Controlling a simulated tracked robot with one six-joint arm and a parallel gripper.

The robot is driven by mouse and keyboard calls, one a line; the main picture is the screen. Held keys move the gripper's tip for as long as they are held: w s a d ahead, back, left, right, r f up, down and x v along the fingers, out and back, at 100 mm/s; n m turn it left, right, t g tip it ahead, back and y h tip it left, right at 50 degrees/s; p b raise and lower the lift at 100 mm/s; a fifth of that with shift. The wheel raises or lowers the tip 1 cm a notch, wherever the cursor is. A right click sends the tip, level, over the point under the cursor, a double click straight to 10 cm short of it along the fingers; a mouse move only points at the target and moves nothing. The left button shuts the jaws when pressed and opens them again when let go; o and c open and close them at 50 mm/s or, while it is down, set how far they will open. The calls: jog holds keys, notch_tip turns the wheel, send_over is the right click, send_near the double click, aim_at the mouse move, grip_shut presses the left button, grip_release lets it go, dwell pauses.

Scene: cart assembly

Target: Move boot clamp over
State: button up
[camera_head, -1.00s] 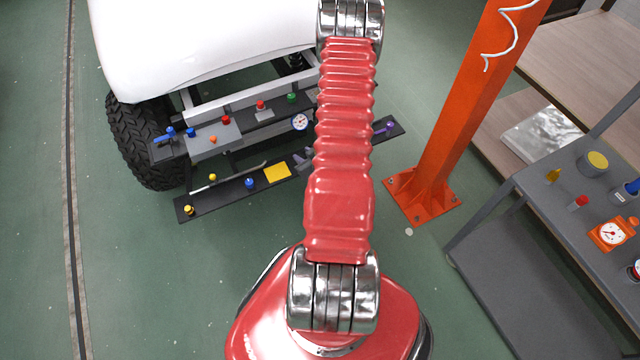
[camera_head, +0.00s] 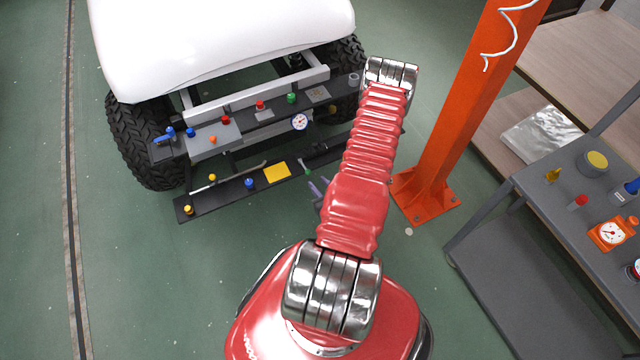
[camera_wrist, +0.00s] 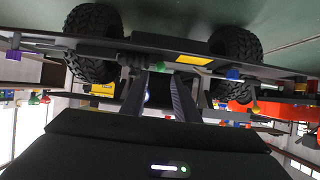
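I cannot tell for certain which part is the boot clamp. A small dark fitting (camera_head: 320,148) on the lower black rail (camera_head: 222,193) of the white cart may be it. My gripper (camera_wrist: 158,80) shows in the wrist view with its two dark fingers apart and nothing clearly held between them. It points at the underside of the rail and the cart's wheels. In the head view only its purple-grey fingers show, just left of my red arm and in front of the rail; my arm hides the rest and the rail's right end.
The white cart (camera_head: 220,35) stands with its upper rail (camera_head: 265,118) carrying coloured knobs and a gauge. An orange post (camera_head: 450,110) stands right of my arm. A grey trolley (camera_head: 530,270) with small parts is at the right. Green floor lies open at the left.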

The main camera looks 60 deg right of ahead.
aim_at(309, 173)
jog(key=shift+x, duration=3.95)
jog(key=c, duration=0.6)
